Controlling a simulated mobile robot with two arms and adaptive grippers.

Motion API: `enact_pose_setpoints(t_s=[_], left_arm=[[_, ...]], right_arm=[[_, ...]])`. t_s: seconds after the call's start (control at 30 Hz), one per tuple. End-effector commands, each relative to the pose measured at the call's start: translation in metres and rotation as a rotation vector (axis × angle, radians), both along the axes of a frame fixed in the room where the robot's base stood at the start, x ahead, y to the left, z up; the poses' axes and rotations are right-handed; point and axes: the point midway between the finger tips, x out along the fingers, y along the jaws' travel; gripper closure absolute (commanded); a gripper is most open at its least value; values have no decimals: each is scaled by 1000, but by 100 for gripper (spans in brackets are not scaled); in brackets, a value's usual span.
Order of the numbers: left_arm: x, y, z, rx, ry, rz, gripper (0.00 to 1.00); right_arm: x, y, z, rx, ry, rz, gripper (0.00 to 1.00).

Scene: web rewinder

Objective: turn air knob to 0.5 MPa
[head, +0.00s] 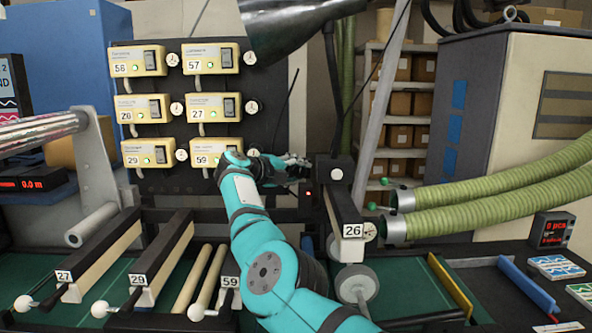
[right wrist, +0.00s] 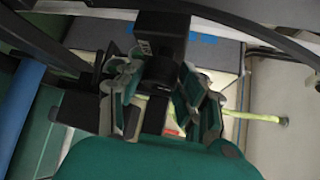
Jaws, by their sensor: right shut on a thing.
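My right gripper (head: 298,168) reaches to a dark box (head: 343,168) right of the control panel. In the right wrist view its fingers (right wrist: 163,100) are closed on both sides of a black round knob (right wrist: 158,72), which I take to be the air knob. In the head view the knob is hidden by the gripper. A small round white face (head: 336,174) shows on the dark box, too small to read. My left gripper is out of view.
A black panel with several cream control units (head: 214,59) and small dials stands behind my right arm. Green hoses (head: 500,187) come in from the right. A roller unit labelled 26 (head: 352,230) stands below the box. A grey pipe (head: 290,28) hangs above.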

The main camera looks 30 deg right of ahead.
Motion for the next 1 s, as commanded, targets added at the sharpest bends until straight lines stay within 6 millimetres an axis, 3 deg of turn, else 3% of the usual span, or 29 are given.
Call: enact_pose_setpoints(t_s=[0.4, 0.97, 1.0], left_arm=[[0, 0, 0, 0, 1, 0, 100], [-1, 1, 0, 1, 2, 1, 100], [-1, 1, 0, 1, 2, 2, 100]], right_arm=[[-1, -1, 0, 180, -110, -3, 96], [-1, -1, -1, 207, -123, -3, 96], [-1, -1, -1, 206, -123, -3, 59]])
